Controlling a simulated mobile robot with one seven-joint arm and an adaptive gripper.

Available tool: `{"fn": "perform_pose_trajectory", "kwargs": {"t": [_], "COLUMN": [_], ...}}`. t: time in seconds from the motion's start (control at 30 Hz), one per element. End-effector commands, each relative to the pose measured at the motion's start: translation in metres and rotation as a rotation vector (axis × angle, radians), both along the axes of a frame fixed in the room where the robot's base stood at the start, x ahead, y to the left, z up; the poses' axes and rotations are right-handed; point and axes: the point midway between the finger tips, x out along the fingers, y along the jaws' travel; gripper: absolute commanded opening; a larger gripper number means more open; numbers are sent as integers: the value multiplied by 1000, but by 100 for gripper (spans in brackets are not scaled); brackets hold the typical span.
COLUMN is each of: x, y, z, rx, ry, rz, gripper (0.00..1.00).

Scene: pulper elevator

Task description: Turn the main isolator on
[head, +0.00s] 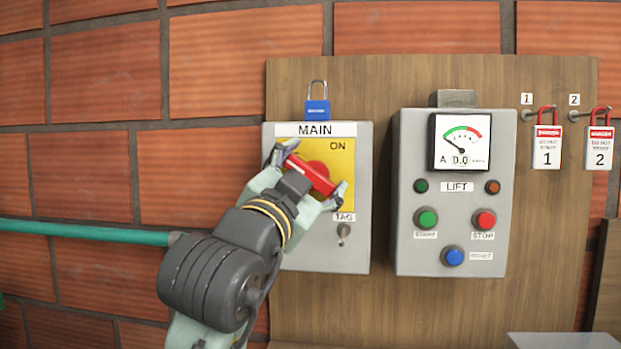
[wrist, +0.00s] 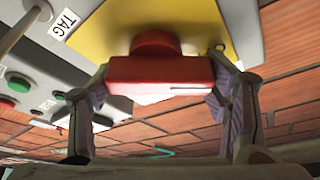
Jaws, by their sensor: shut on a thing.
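The main isolator is a grey box (head: 357,240) labelled MAIN, with a yellow plate (head: 345,175) marked ON at its upper right. Its red handle (head: 318,177) lies at a slant, upper left to lower right, in the head view. My gripper (head: 308,176) is shut on the handle, one finger at each end. In the wrist view the red handle (wrist: 165,76) spans between the two fingers, in front of the yellow plate (wrist: 95,35). My gripper hides the left part of the plate and any marking there.
A TAG peg (head: 344,231) sticks out low on the box. A blue padlock (head: 317,108) is above it. The LIFT panel (head: 405,240) with buttons and a meter (head: 460,142) reading 0.0 is to the right. Tagged red padlocks 1 (head: 547,147) and 2 (head: 599,148) hang further right.

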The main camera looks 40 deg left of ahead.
Motion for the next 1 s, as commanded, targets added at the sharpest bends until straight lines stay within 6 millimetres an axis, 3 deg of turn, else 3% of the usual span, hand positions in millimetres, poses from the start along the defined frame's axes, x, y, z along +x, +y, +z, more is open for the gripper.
{"fn": "perform_pose_trajectory", "kwargs": {"t": [0.6, 1.0], "x": [2, 3], "y": [-3, -4], "z": [1, -1], "rx": [498, 735], "ry": [303, 449], "rz": [2, 2], "gripper": [42, 42]}}
